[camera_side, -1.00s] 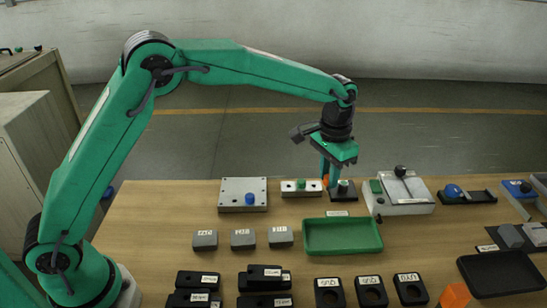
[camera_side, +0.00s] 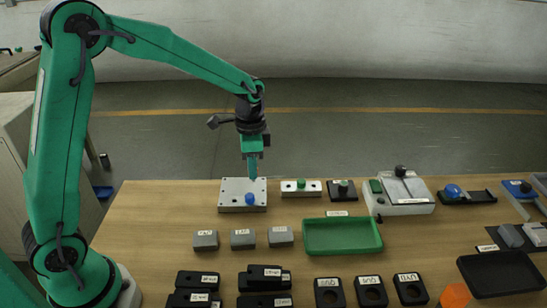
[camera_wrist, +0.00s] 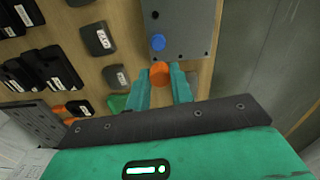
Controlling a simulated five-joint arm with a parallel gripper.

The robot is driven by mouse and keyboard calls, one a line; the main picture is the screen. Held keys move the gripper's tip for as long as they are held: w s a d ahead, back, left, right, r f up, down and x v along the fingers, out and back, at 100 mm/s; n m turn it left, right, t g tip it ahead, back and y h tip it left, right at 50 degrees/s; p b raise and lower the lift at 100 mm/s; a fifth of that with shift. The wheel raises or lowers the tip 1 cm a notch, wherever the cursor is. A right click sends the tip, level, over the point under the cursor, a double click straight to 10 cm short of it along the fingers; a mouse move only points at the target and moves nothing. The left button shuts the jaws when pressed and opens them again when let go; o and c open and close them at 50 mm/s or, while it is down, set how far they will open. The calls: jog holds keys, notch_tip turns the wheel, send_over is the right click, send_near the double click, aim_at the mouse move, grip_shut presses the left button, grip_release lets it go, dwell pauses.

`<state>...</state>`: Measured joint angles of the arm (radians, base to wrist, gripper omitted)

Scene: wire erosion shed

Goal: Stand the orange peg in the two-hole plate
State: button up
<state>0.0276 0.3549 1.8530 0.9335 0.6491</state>
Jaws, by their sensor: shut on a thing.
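The orange peg (camera_wrist: 159,70) is between the fingers of my gripper (camera_wrist: 160,88) in the wrist view, its round end facing the camera. In the side view my gripper (camera_side: 253,176) is shut and hangs above the back part of a grey plate (camera_side: 232,189). The peg is hard to make out there. The plate also shows in the wrist view (camera_wrist: 190,20), with a blue peg (camera_wrist: 158,43) standing in it and a dark open hole beyond that peg. The orange peg appears apart from the plate, beside the blue peg in the picture.
A pale block (camera_side: 312,187) with a green peg stands right of the plate, then a black block (camera_side: 335,196) with another green peg. Grey labelled blocks (camera_side: 205,240) and a green tray (camera_side: 343,248) lie in front. Bare wood separates the plate from the grey blocks.

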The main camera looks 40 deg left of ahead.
jog(key=shift+m, duration=0.6)
jog(key=s+a, duration=0.2)
jog(key=s+a+f, duration=0.1)
jog(key=s, duration=0.1)
jog(key=shift+a, duration=0.4)
jog(key=shift+f, duration=0.2)
jog(key=shift+f, duration=2.3)
jog(key=shift+f, duration=1.35)
jog(key=o, duration=1)
jog(key=shift+o, duration=0.2)
jog(key=shift+r, duration=0.15)
notch_tip(320, 180, up, 7)
jog(key=shift+f, duration=0.2)
